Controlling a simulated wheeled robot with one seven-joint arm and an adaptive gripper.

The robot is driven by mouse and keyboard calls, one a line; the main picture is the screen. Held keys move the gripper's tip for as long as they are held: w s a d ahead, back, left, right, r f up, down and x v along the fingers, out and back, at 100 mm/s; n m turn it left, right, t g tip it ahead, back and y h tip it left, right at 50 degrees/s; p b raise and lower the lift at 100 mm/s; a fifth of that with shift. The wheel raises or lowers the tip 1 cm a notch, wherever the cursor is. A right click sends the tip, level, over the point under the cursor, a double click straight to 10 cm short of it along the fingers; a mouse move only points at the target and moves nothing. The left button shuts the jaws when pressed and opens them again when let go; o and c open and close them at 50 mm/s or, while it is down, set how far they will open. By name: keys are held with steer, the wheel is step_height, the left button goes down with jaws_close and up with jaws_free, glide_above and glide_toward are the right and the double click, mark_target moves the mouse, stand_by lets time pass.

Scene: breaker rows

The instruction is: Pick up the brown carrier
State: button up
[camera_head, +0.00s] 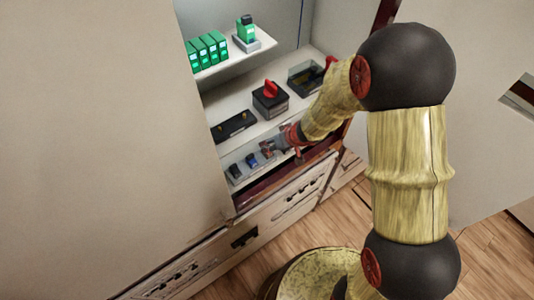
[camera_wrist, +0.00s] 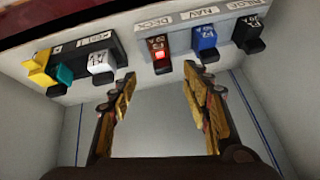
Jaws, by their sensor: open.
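The brown carrier (camera_wrist: 160,50) sits in a row in the wrist view, with a lit red patch on its front. It stands left of a blue carrier (camera_wrist: 205,41) and a black carrier (camera_wrist: 248,35). My gripper (camera_wrist: 160,75) is open and empty, its two fingers spread to either side of the brown carrier's front and apart from it. In the head view my gripper (camera_head: 290,140) reaches into the cabinet's lower shelf, by the right end of the small carrier row; the brown carrier (camera_head: 267,149) shows small there.
White (camera_wrist: 100,65), teal (camera_wrist: 64,74) and yellow (camera_wrist: 42,68) pieces sit on a dark holder to the left in the wrist view. A red-knobbed switch (camera_head: 270,97) and a dark tray (camera_head: 305,77) stand on the shelf behind. Green modules (camera_head: 207,50) are above.

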mark_target(268, 146)
steer(key=x, duration=0.1)
steer(key=b+x, duration=0.1)
steer(key=x, duration=0.1)
steer(key=b+x, duration=0.1)
steer(key=shift+s+a+f, duration=0.15)
steer(key=shift+f, duration=0.2)
steer(key=shift+w+a+f, duration=0.2)
steer(key=shift+w+f, duration=0.1)
steer(key=shift+f, duration=0.1)
steer(key=shift+c, duration=1.4)
jaws_close()
